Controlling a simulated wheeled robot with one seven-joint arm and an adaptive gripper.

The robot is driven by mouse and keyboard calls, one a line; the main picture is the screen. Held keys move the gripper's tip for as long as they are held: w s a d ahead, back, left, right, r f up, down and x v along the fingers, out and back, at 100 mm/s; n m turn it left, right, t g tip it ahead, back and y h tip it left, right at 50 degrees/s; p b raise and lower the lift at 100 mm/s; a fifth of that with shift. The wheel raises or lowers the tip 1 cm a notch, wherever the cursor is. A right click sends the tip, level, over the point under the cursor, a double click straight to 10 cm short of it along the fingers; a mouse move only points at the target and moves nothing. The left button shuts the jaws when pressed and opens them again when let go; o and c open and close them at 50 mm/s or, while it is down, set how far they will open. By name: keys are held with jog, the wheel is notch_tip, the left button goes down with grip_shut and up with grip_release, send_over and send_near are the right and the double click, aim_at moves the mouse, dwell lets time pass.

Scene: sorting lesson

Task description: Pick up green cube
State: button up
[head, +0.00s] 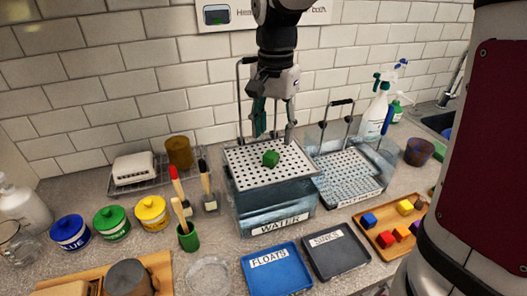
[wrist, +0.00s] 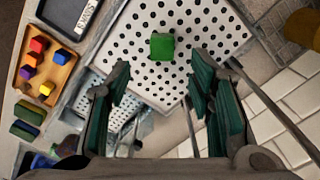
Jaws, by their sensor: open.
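A green cube (head: 271,158) sits on a white perforated tray (head: 240,170) on top of the clear tank labelled WATER (head: 279,225). In the wrist view the green cube (wrist: 162,46) lies on the dotted tray (wrist: 210,22), beyond my fingertips and between their lines. My gripper (head: 274,134) is open and empty, pointing down just behind and above the cube. Its two green-padded fingers also show in the wrist view (wrist: 161,78). Nothing is between them, and the cube is apart from them.
A second perforated tray (head: 345,170) in a clear tank stands to the right. In front are a blue FLOATS tray (head: 276,275), a dark SINKS tray (head: 336,258) and a wooden tray of coloured blocks (head: 385,243). Brushes in a green cup (head: 188,238) stand left. Tall metal handles rise near my gripper.

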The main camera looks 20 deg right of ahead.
aim_at(272, 153)
jog(key=shift+w+f+p, duration=0.1)
jog(key=shift+f+p, duration=0.2)
jog(key=shift+f, duration=2.65)
jog(key=shift+c, duration=0.5)
grip_shut()
jog(key=shift+r, duration=0.1)
